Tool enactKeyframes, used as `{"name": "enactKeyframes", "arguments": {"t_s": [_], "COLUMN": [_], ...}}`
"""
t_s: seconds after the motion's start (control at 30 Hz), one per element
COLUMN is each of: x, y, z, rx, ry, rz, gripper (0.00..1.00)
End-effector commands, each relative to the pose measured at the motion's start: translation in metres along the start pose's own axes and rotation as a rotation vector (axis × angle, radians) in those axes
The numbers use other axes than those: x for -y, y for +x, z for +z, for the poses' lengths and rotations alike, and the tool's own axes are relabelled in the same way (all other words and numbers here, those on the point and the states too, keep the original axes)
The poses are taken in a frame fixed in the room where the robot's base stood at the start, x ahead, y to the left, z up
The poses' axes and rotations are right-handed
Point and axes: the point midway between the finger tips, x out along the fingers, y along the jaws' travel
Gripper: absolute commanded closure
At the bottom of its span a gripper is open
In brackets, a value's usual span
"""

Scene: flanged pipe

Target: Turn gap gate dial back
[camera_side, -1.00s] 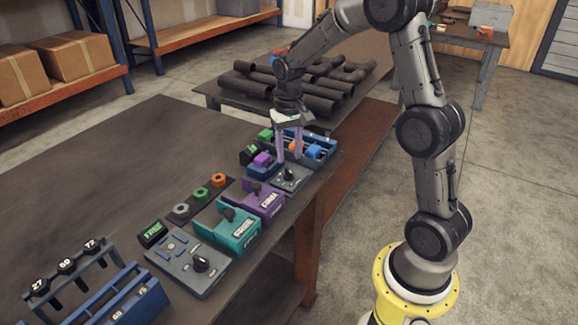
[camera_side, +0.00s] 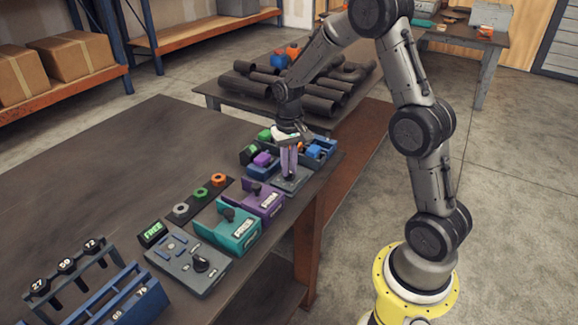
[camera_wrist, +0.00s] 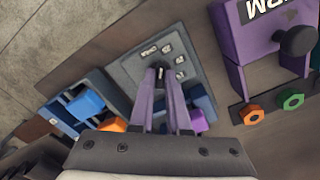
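The gap gate dial appears to be the dark knob (camera_wrist: 160,70) on a small grey panel (camera_wrist: 128,72) with several pale labels. In the side view this panel (camera_side: 297,183) lies at the right edge of the table, and the knob is mostly hidden by my fingers. My gripper (camera_side: 288,175) points down over it, its two purple fingers close together. In the wrist view the fingertips (camera_wrist: 162,72) sit on either side of the knob and appear shut on it. The knob's exact pointing direction is hard to read.
A purple box (camera_side: 262,203) marked FIRM and a teal box (camera_side: 230,232) stand nearer the camera. Blue trays (camera_wrist: 62,118) with coloured blocks sit close beside the small panel.

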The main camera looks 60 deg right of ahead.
Motion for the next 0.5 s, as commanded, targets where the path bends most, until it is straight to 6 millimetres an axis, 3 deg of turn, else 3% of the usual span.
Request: {"name": "enactKeyframes", "arguments": {"t_s": [0.5], "x": [0.0000], "y": [-0.0006], "z": [-0.0003], "rx": [-0.001], "ry": [-0.054], "rz": [0.000], "gripper": [1.00]}}
